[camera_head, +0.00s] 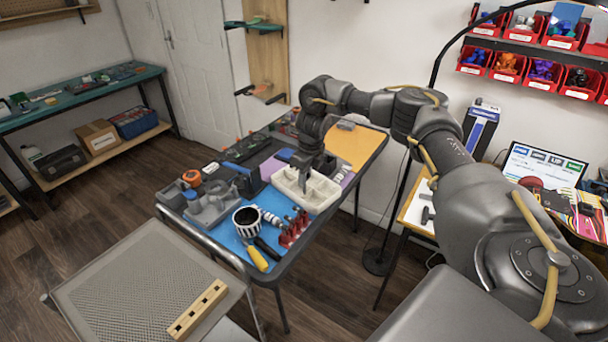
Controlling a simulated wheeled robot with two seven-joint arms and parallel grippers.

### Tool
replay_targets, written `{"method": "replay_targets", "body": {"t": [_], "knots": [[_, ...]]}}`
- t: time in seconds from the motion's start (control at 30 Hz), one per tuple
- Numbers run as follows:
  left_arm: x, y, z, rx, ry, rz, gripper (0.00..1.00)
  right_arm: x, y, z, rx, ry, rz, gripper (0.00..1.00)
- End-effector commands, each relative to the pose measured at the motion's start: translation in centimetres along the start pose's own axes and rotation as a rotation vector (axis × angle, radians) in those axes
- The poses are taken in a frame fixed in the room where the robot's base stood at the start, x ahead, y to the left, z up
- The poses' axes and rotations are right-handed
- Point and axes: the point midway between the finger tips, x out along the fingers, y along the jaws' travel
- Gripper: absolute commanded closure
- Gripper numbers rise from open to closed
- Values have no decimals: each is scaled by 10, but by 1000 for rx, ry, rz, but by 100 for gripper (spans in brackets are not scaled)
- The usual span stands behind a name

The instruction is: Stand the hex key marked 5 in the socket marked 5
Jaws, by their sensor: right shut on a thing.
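My right gripper (303,182) reaches in from the right over the workbench, with its fingertips pointing down at a cream divided tray (318,197). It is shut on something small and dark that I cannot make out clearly. A long light wooden block (198,311) with several dark holes lies on the grey mesh-topped cart in front, well apart from the gripper. Any number marks on it are too small to read. I cannot pick out the hex key marked 5 for certain. My left gripper is not in view.
The workbench's blue mat (228,238) holds a black-and-white cup (246,221), a yellow-handled tool (257,258), a red rack (294,230) and grey bins (212,207). The mesh cart top (130,285) is clear left of the block. A side table stands at right.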

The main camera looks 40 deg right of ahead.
Motion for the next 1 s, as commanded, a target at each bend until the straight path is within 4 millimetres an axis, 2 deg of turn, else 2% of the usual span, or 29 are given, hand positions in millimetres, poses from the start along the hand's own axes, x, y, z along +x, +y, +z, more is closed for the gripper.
{"method": "replay_targets", "body": {"t": [0.7,1.0], "knots": [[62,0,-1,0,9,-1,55,69,1,-11,-2,0,0,100],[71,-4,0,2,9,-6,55,80,1,-12,-2,0,1,100]]}}
